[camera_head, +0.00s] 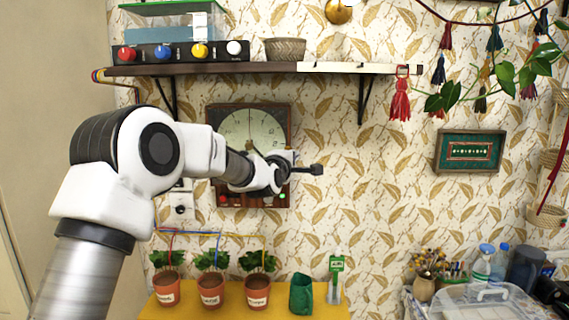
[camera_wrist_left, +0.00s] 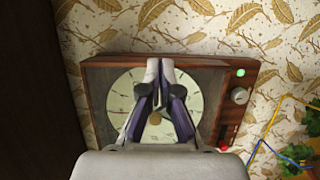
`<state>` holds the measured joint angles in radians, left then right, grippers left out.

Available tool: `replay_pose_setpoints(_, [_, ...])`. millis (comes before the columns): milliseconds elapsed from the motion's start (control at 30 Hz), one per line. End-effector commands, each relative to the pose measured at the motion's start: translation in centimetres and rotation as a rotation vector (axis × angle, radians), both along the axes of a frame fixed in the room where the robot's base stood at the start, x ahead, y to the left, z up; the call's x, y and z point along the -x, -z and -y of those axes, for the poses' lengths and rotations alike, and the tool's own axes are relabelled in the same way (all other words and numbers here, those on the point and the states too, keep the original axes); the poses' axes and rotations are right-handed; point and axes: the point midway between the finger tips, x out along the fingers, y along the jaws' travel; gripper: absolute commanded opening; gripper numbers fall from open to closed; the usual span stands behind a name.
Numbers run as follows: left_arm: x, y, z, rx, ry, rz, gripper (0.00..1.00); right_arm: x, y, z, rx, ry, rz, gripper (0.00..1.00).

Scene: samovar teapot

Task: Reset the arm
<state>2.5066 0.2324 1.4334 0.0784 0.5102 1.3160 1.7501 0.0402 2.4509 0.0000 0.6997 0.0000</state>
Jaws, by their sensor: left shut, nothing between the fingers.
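My left arm comes in from the left in the head view. Its gripper (camera_head: 283,158) is in front of the wooden dial box (camera_head: 213,118) on the wall, partly hidden by my own wrist. In the left wrist view the gripper (camera_wrist_left: 160,66) is shut and empty, with both fingertips together. Behind it are the box's round pale dial (camera_wrist_left: 118,97), a green light (camera_wrist_left: 241,72), a silver knob (camera_wrist_left: 239,96) and a red button (camera_wrist_left: 223,144). I cannot tell whether the fingertips touch the box. My right gripper is not in view.
Above is a shelf (camera_head: 250,69) with coloured knobs and a basket (camera_head: 285,49). Below, a yellow table (camera_head: 200,313) holds potted plants (camera_head: 210,288) and a green bag (camera_head: 301,294). Bottles (camera_head: 482,262) and a clear container (camera_head: 487,302) stand at lower right.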

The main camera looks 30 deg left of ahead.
Motion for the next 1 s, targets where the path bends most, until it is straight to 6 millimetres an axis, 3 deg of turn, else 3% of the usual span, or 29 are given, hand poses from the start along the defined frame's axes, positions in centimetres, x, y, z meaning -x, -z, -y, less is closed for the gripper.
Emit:
replay_pose_setpoints(33, [1.3, 0.4, 0.9, -0.001, 0.003, 0.004, 0.00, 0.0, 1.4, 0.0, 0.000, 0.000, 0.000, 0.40])
replay_pose_setpoints(300, [6.6, 0.3, 4.3, -0.003, 0.003, -0.001, 0.00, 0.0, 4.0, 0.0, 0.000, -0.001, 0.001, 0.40])
replay_pose_setpoints(467, [8.0, 0.0, 5.1, -0.002, 0.002, 0.000, 0.00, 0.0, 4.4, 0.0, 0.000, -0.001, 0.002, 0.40])
replay_pose_setpoints(667, [8.0, 0.4, 5.1, -0.001, 0.002, -0.009, 0.00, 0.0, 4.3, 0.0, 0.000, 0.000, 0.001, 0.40])
replay_pose_setpoints(767, [7.2, 3.7, 5.2, -0.003, 0.003, -0.059, 0.00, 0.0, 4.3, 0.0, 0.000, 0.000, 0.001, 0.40])
replay_pose_setpoints(833, [6.3, 8.1, 5.4, -0.007, 0.006, -0.126, 0.00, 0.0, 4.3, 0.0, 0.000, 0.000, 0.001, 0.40])
replay_pose_setpoints(967, [6.2, 19.5, 6.3, -0.017, 0.019, -0.309, 0.00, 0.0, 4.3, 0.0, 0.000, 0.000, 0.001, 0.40])
replay_pose_setpoints(1000, [6.9, 23.2, 6.6, -0.021, 0.026, -0.371, 0.00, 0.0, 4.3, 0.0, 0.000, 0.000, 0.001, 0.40])
